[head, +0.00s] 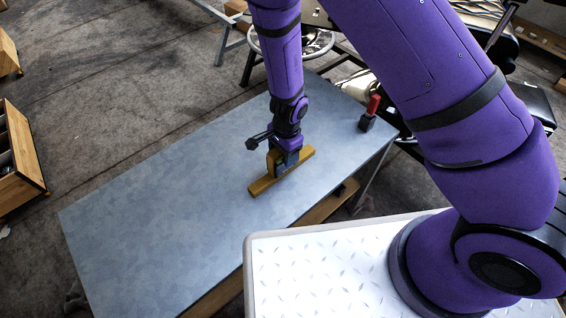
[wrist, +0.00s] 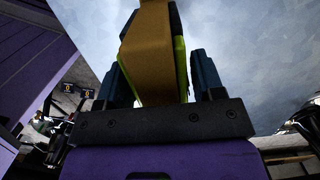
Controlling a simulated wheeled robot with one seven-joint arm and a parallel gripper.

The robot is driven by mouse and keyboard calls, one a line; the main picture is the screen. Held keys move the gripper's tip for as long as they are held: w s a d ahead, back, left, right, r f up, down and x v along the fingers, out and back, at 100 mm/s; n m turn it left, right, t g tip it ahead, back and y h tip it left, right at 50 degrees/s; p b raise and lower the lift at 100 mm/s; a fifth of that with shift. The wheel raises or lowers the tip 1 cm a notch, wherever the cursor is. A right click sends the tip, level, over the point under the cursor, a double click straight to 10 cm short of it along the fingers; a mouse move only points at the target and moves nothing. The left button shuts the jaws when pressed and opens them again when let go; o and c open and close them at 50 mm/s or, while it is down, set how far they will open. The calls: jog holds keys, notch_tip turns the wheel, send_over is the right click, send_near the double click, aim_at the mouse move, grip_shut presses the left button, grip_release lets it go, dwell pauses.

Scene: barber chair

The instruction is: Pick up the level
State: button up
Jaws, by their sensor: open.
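The level looks to be the long yellow-brown bar (head: 263,186) lying on the blue-grey table in the head view. My gripper (head: 282,164) is open and low over the bar's middle, pointing down. A rounded tan piece (head: 271,163) stands upright at the gripper; I cannot tell whether it is part of the bar. In the wrist view, a tan piece (wrist: 150,55) with dark blue and lime-green sides lies between my two spread fingers. The fingers and tan piece hide part of what lies below. Contact with the fingers cannot be told.
The blue-grey table (head: 160,215) is clear to the left of the bar. A red-and-black object (head: 370,113) stands near its right edge. A wooden crate (head: 18,155) is on the floor at left. A wheeled chair base (head: 310,42) is behind the table.

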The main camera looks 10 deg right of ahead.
jog(key=shift+f, duration=0.25)
dwell(0.3)
grip_shut()
